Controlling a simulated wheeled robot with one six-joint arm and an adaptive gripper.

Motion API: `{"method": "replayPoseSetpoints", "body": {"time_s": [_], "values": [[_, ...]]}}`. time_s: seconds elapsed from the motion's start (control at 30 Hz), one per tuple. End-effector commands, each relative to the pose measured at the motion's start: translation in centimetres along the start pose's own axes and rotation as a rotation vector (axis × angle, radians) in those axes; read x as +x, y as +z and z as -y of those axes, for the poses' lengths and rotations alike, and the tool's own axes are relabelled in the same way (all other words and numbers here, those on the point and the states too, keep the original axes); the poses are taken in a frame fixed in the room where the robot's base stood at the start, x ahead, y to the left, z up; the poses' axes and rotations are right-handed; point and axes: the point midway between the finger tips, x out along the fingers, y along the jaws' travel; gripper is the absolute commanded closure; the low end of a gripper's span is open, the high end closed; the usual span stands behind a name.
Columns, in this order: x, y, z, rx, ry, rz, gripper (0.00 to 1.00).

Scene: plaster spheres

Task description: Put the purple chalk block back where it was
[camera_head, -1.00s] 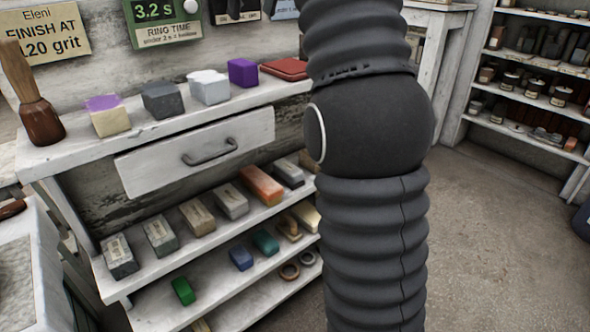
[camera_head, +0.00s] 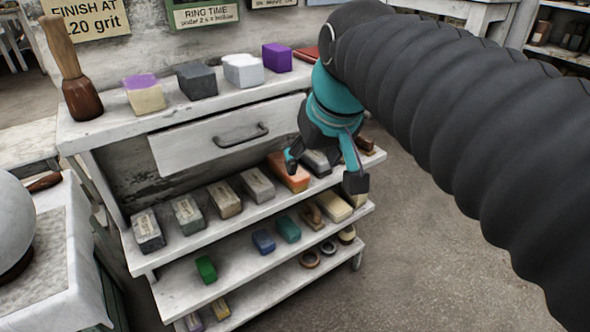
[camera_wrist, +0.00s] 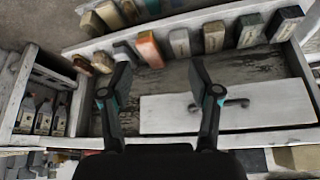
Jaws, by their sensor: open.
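A purple block (camera_head: 277,57) stands on the top board of the white shelf unit (camera_head: 225,108), at the back right beside a white block. A cream block with a purple top (camera_head: 146,94) stands further left on the same board. My gripper (camera_head: 325,174) is open and empty in front of the unit's right part, near the orange block (camera_head: 289,172) on the shelf below. In the wrist view my gripper (camera_wrist: 160,60) has its fingers spread, with the orange block (camera_wrist: 149,50) beyond them. The purple block is not clearly seen in the wrist view.
The shut drawer (camera_head: 226,135) is below. Several stone blocks and coloured blocks fill the lower shelves. Open floor (camera_head: 420,250) lies to the right.

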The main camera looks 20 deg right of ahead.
Motion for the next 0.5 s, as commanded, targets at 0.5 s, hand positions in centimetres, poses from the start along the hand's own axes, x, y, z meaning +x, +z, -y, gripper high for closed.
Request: {"method": "replayPoseSetpoints", "body": {"time_s": [0.5], "values": [[8.0,12.8,0.3,0.041,0.026,-0.025,0.38]]}}
